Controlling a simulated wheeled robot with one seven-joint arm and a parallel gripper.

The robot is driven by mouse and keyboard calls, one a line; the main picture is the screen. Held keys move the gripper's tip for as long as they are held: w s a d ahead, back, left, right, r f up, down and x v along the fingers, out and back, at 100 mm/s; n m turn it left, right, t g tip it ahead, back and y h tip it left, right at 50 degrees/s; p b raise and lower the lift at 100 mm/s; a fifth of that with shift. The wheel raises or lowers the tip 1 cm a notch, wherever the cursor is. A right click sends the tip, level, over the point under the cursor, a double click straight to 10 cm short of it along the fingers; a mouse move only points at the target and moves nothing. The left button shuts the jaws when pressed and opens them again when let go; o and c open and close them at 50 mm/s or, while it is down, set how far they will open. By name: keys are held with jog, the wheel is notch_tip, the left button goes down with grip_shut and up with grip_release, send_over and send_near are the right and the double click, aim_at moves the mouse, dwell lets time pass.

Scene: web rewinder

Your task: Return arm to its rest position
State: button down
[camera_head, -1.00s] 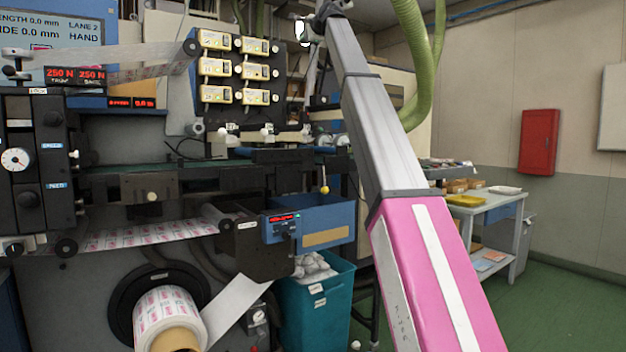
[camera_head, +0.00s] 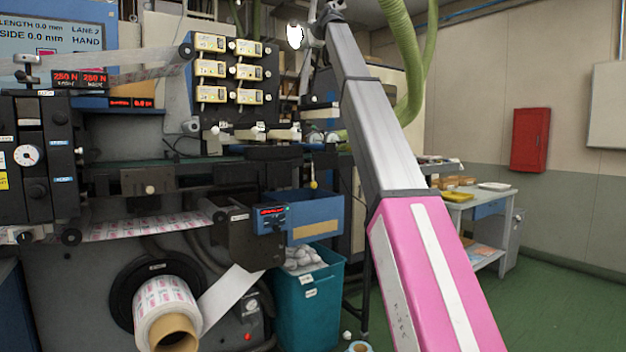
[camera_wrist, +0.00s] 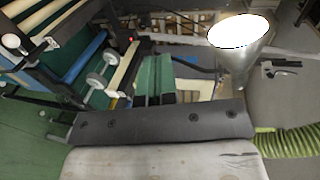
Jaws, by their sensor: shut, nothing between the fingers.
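My arm's grey, pink-based column (camera_head: 385,140) rises through the right half of the head view. Dark joints (camera_head: 332,12) show at its top, cut off by the frame edge. The rest of the arm is out of frame, and I cannot make out my gripper's fingers in either view. The wrist view has a dark bolted bar and a pale block across its bottom; I cannot tell what they belong to. A lit cone lamp (camera_wrist: 240,50) is close above the bar, with a ribbed green hose (camera_wrist: 288,142) at the right.
The rewinder fills the left, with a printed roll (camera_head: 165,305) low in front. A teal bin (camera_head: 305,305) stands beside it. A white side table (camera_head: 485,205) and a red cabinet (camera_head: 530,140) are at the right. Green floor (camera_head: 560,300) is clear there.

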jog(key=w+d+f+n+g+h, duration=0.1)
jog(key=w+d+f+h, duration=0.1)
jog(key=f, duration=1.6)
jog(key=w+d+f+n+g+h, duration=0.1)
jog(key=d+f+g, duration=0.15)
jog(key=f, duration=1.65)
jog(key=s+d+f+n+g+h, duration=0.1)
jog(key=s+d+f, duration=0.1)
jog(key=f, duration=0.8)
jog(key=s+d+f+n+h, duration=0.1)
jog(key=s+d+f, duration=0.15)
jog(key=f, duration=0.85)
jog(key=s+d+f+n+g, duration=0.1)
jog(key=s+d+f, duration=0.15)
jog(key=f, duration=0.75)
jog(key=s+d+f+n+g+h, duration=0.1)
jog(key=s+d+f+g, duration=0.15)
jog(key=s+f, duration=0.75)
jog(key=s+d+f+n+g+h, duration=0.1)
jog(key=s+d+f+n, duration=0.15)
jog(key=s+f, duration=0.75)
jog(key=s+d+f+g+h, duration=0.1)
jog(key=s+d+f+g, duration=0.15)
jog(key=s+f, duration=0.75)
jog(key=s+d+f+n+g, duration=0.1)
jog(key=s+d+f+n, duration=0.1)
jog(key=s+f, duration=0.9)
jog(key=shift+d+f+h, duration=0.15)
jog(key=shift+d+h, duration=0.25)
jog(key=shift+d, duration=0.15)
